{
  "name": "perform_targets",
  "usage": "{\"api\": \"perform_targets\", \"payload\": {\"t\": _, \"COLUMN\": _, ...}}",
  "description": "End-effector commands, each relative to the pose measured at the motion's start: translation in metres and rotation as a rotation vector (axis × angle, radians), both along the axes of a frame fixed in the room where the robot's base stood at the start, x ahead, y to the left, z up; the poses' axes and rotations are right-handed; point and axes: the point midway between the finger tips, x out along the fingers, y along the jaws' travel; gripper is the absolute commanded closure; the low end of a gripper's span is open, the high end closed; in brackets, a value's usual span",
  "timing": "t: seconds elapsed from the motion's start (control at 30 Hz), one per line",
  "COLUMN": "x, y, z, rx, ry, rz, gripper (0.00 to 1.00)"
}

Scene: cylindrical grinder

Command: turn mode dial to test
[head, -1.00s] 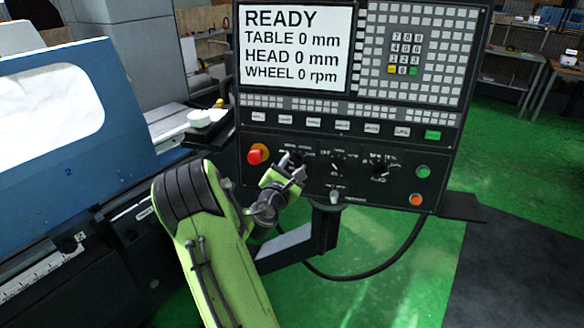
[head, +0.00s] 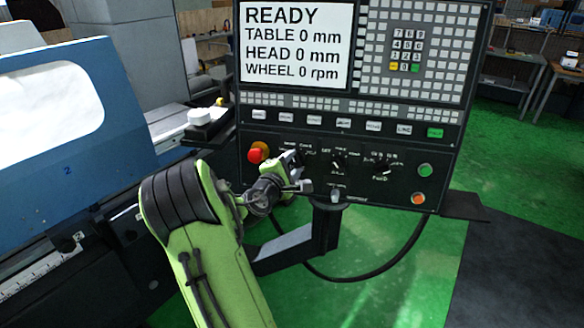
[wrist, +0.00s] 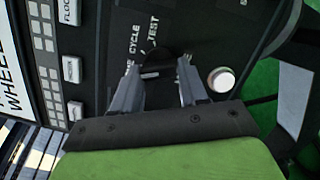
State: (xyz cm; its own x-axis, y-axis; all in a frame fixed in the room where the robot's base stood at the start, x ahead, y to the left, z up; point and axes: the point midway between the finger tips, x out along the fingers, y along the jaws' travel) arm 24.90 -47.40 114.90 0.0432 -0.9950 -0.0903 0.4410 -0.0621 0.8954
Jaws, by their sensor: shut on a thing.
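The mode dial (wrist: 152,70) is a small dark knob on the black control panel, with the words CYCLE and TEST printed beside it in the wrist view. My gripper (wrist: 155,84) has its two grey fingers on either side of the knob and is shut on it. Where the dial's pointer stands I cannot tell. In the head view my gripper (head: 291,162) is at the leftmost dial of the row and hides most of it.
A red button (head: 255,154) is just left of my gripper. Two more dials, the middle one (head: 337,164) and the right one (head: 381,166), are to the right. The screen (head: 294,45) reads READY.

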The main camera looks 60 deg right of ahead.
Motion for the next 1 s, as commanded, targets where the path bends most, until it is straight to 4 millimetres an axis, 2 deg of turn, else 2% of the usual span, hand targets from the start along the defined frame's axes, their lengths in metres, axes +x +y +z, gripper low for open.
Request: {"api": "perform_targets", "payload": {"t": 1.0, "x": -0.0008, "y": -0.0012, "z": 0.0029, "rx": 0.216, "ry": -0.927, "rz": -0.172, "gripper": 0.88}}
